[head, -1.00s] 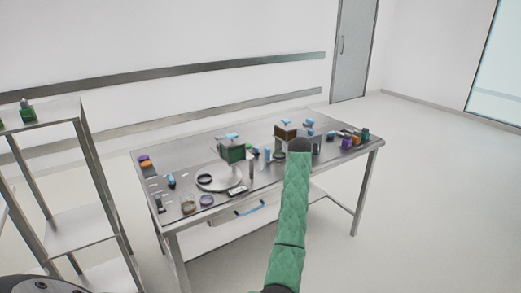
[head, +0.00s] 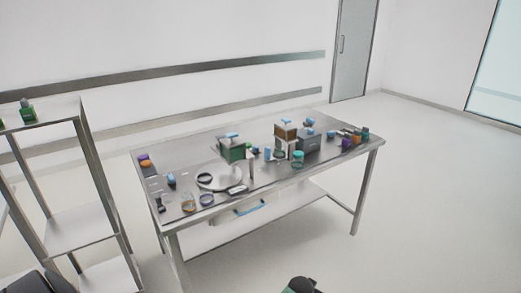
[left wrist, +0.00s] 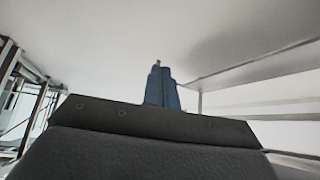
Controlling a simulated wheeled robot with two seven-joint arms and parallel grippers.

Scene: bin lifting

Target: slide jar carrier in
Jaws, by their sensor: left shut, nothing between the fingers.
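No jar carrier can be picked out for certain in the head view. A tray or drawer with a blue handle (head: 249,210) shows under the table's front edge, partly pulled out. On the table stand a green box with a blue top handle (head: 232,149) and a brown box with a blue top handle (head: 286,131). My left gripper (left wrist: 160,75) shows in the left wrist view, its blue-grey fingers shut together and empty, apart from any object. It is not visible in the head view. My right gripper is not visible; only a dark and green arm part shows at the bottom edge.
The steel table (head: 215,237) has a lower shelf and is crowded with small jars, rings and blocks. A round plate (head: 228,178) lies at its front left. A metal rack (head: 70,210) stands at the left. The floor in front and right of the table is clear.

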